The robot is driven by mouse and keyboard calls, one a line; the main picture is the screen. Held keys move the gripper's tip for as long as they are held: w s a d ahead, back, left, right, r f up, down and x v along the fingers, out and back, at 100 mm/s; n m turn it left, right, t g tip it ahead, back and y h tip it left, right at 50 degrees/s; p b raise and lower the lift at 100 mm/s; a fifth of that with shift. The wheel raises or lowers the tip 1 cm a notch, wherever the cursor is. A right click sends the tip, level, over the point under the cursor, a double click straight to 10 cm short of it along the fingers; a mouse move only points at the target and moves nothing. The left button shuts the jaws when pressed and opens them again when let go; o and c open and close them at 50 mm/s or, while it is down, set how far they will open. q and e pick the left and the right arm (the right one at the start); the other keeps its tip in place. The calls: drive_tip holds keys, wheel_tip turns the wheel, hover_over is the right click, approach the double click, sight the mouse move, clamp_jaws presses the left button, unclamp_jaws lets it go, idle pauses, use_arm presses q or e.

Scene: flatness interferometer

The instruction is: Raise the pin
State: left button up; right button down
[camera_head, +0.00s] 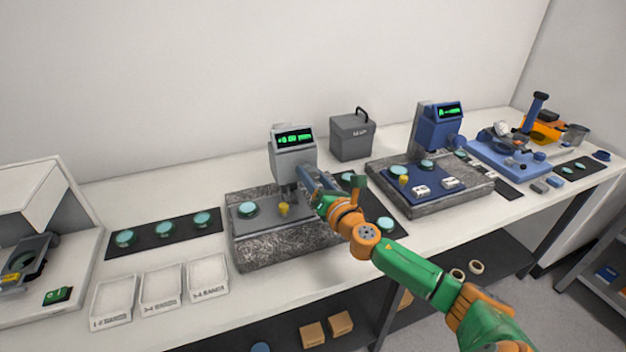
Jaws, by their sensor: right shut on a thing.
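My right gripper (308,186) reaches in from the lower right to the grey instrument (293,158) on the speckled granite base (265,250). Its jaws are beside the column, below the green display, and are shut on a small part that they hide. I cannot make out the pin clearly or tell whether it is that part. A yellow knob (284,209) stands on the base's grey plate just left of the jaws. A teal disc (248,209) lies on the plate to the left of the knob. My left gripper is not in view.
A blue instrument (438,128) on a second granite base (440,205) stands to the right. A grey lidded box (353,137) is behind. A dark mat (165,240) with teal discs and white trays (162,289) are left. My forearm crosses the front bench edge.

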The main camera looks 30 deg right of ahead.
drive_tip(key=m+b, duration=0.1)
drive_tip(key=m, duration=0.3)
drive_tip(key=shift+f+m, duration=0.1)
drive_tip(key=shift+m, duration=0.3)
drive_tip(key=m+h+b, duration=0.1)
drive_tip(key=m, duration=0.4)
drive_tip(key=shift+t, duration=0.3)
drive_tip(key=m, duration=0.5)
drive_tip(key=shift+h, duration=0.4)
drive_tip(key=shift+r+m+h, duration=0.15)
drive_tip(key=shift+m+h, duration=0.1)
drive_tip(key=shift+m, duration=0.95)
drive_tip(key=shift+r+m+h, duration=0.15)
drive_tip(key=shift+m+h, duration=0.1)
drive_tip(key=shift+m, duration=0.95)
drive_tip(key=shift+w, duration=0.1)
drive_tip(key=c, duration=0.7)
unclamp_jaws()
drive_tip(key=shift+c, duration=0.2)
drive_tip(key=o, duration=0.4)
drive_tip(key=shift+f, duration=0.15)
